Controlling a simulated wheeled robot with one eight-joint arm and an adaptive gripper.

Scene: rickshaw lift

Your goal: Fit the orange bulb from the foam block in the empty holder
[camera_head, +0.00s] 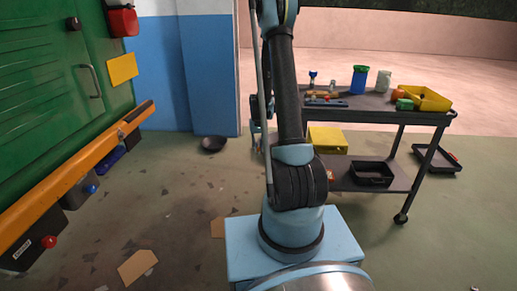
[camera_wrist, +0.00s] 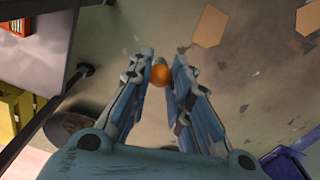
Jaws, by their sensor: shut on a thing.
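An orange bulb (camera_wrist: 160,75) sits between the fingertips of my gripper (camera_wrist: 161,63) in the wrist view, with bare floor far below it. The fingers are shut on it. In the head view my arm mostly hides the gripper, and the bulb cannot be made out. Below the orange beam at left hang a dark box with a red bulb (camera_head: 49,241) and a grey box with a blue bulb (camera_head: 91,188). A dark blue box (camera_head: 110,161) hangs farther along; I cannot tell whether it is an empty holder. I cannot identify the foam block.
The green body (camera_head: 50,85) with its orange beam (camera_head: 75,182) borders the left. A black cart (camera_head: 320,102) at right carries cups, tools and a yellow bin (camera_head: 425,98). A dark round dish (camera_head: 213,144) and cardboard pieces (camera_head: 137,266) lie on the floor. The floor between is mostly clear.

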